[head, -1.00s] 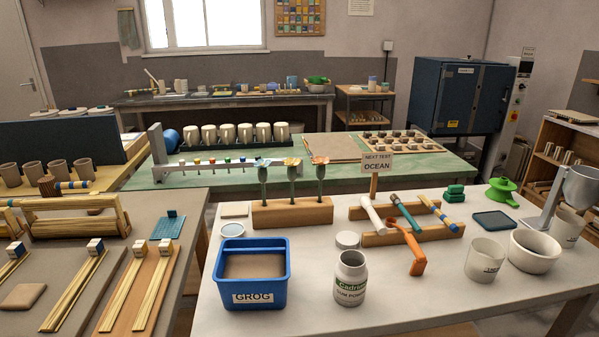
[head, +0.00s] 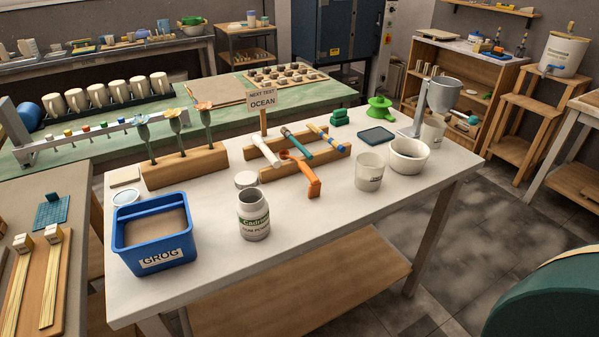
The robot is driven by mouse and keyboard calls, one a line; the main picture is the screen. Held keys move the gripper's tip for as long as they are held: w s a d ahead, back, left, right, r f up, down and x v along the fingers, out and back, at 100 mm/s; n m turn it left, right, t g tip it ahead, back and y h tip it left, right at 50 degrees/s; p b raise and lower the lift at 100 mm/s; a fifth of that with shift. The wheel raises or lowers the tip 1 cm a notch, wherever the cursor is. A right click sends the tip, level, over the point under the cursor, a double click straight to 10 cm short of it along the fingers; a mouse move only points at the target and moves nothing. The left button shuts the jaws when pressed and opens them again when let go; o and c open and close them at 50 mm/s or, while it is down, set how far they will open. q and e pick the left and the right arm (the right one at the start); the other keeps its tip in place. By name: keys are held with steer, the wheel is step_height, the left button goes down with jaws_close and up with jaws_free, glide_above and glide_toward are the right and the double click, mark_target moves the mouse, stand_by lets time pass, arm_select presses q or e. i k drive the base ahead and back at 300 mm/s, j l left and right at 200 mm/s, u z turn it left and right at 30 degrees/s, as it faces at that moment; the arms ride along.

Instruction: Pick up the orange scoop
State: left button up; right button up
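The orange scoop (head: 313,187) lies on the white table in the head view. Its bowl end rests at the wooden rack (head: 247,153), and its other end points toward the front of the table. A white tool (head: 265,151), a teal-handled tool (head: 297,143) and a blue and yellow tool (head: 328,138) lie across the same rack, behind and beside the scoop. Neither of my grippers is in view.
A blue GROG tub (head: 152,246) and a white jar (head: 253,216) stand left of the scoop. A beaker (head: 369,172) and a white bowl (head: 408,156) stand to its right. The white tabletop (head: 250,285) is bare in front. A dark green rounded shape (head: 550,300) fills the lower right corner.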

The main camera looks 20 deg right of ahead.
mark_target(314, 188)
steer(key=l, duration=0.55)
steer(key=i+l+z, duration=0.1)
steer(key=l, duration=0.45)
steer(key=i+l, duration=0.1)
steer(key=l, duration=0.45)
steer(key=l+z, duration=0.05)
